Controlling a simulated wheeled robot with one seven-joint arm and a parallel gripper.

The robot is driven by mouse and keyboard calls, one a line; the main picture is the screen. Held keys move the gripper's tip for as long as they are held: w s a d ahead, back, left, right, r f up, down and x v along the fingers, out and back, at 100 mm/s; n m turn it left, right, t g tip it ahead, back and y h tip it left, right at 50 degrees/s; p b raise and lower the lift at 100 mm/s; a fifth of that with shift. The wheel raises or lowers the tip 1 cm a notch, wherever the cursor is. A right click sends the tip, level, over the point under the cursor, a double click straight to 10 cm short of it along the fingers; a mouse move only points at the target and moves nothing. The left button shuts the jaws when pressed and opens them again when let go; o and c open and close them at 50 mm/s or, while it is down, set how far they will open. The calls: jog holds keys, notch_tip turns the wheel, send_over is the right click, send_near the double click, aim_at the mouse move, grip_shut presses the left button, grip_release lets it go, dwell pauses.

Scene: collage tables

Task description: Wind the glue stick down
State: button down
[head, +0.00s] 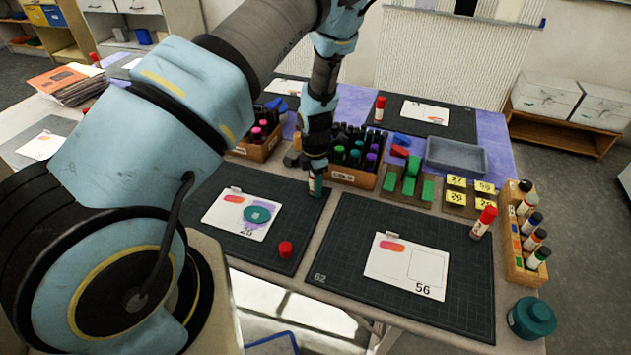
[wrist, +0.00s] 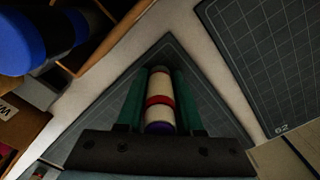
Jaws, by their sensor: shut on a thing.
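My gripper (head: 316,178) points down at the top right corner of the left dark mat (head: 205,185). It is shut on the glue stick (wrist: 159,98). In the wrist view the stick lies between the two green fingers, with a white barrel, a red band and a purple end nearest the camera. How far the purple glue stands out is hard to tell. In the head view the fingers hide most of the stick. A loose red cap (head: 286,249) lies on the left mat.
A card (head: 215,210) with a purple patch and a teal disc (head: 257,214) lies on the left mat. A bottle crate (head: 343,177) stands close behind my gripper. The right mat (head: 335,265) holds another card (head: 385,268); a red-capped glue stick (head: 484,222) stands at its right.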

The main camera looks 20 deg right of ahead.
jog(key=shift+r+n+p, duration=0.1)
jog(key=shift+n+p, duration=0.45)
jog(key=shift+n, duration=1.55)
jog(key=n, duration=0.4)
jog(key=shift+w, duration=0.1)
grip_release()
jog(key=shift+r, duration=3.7)
jog(key=shift+a, duration=0.1)
